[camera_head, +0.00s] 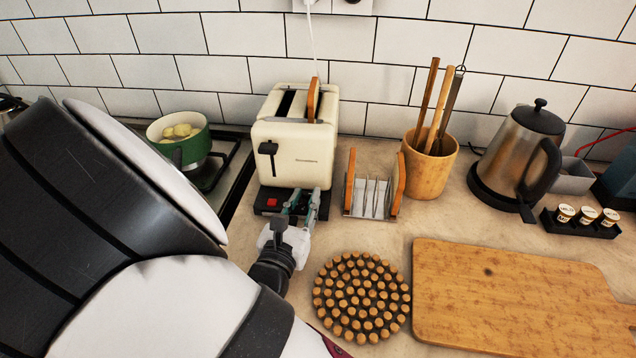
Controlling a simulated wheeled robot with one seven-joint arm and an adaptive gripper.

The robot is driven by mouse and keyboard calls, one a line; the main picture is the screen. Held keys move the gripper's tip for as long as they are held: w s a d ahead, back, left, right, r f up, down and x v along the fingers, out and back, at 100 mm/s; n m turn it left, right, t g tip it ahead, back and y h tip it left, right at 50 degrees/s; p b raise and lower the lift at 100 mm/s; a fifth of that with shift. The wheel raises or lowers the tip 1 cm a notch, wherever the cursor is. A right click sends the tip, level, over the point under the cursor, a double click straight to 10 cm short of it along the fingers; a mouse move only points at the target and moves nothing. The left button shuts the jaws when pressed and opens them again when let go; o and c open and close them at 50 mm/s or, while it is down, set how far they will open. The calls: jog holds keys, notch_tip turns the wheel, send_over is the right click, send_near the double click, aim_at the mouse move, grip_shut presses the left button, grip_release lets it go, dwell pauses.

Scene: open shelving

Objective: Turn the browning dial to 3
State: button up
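The cream toaster (290,150) stands upright against the tiled wall, with a black lever (268,150) on its front and a brown slice (313,98) sticking up from one slot. Its dark base (266,203) carries a red button (272,202) at the left. My gripper (304,198) is at the right part of the base's front, with two fingers pointing at it, a small gap between them. The browning dial and its numbers cannot be made out; the fingers cover that part of the base. I cannot tell whether they touch or grip anything.
A toast rack (376,198) stands close to the right of my gripper. A round wooden trivet (361,297) and a cutting board (510,297) lie in front. A utensil pot (429,168) and kettle (516,152) stand at right. A green pot (184,152) sits on the hob at left.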

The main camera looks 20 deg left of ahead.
jog(key=shift+o, duration=0.8)
jog(key=shift+s+d, duration=0.2)
jog(key=shift+s, duration=1.7)
jog(key=shift+s+d, duration=0.2)
jog(key=shift+s, duration=1.65)
